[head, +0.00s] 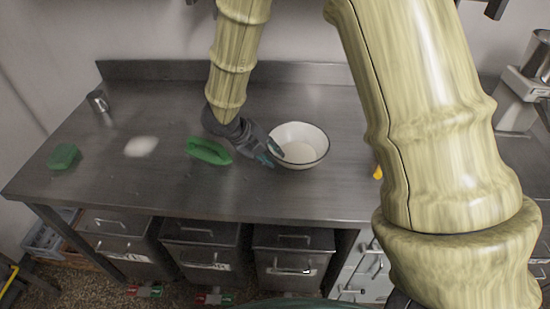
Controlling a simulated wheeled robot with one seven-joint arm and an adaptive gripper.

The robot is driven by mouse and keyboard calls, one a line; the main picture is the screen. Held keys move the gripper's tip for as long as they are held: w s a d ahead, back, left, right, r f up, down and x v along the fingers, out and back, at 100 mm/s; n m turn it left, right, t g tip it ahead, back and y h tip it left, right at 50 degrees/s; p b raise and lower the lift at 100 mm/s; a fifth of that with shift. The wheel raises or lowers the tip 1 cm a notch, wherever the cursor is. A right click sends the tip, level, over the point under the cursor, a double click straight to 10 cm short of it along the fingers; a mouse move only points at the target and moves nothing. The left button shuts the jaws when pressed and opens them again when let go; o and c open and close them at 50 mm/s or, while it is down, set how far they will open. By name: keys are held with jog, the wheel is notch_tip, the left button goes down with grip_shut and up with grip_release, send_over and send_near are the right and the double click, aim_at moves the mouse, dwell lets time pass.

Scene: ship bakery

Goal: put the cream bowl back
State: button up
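The cream bowl (304,135) has a dark rim and stands upright on the steel worktop (330,195), right of the middle. My gripper (270,154) reaches down to its left side, with the fingertips at the left edge of the rim. One fingertip overlaps the rim in the head view. I cannot tell whether the fingers touch or pinch the bowl wall, or how far apart they are.
A green dish-like object (209,152) lies just left of my gripper. Farther left are a white patch or mound (140,147), a green block (64,157) and a metal cup (98,101). A small yellow item (378,172) lies right of the bowl. A machine (522,90) stands far right.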

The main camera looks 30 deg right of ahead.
jog(key=b+v, duration=0.1)
jog(key=v, duration=0.7)
jog(key=shift+a+r, duration=0.1)
jog(key=shift+r, duration=0.05)
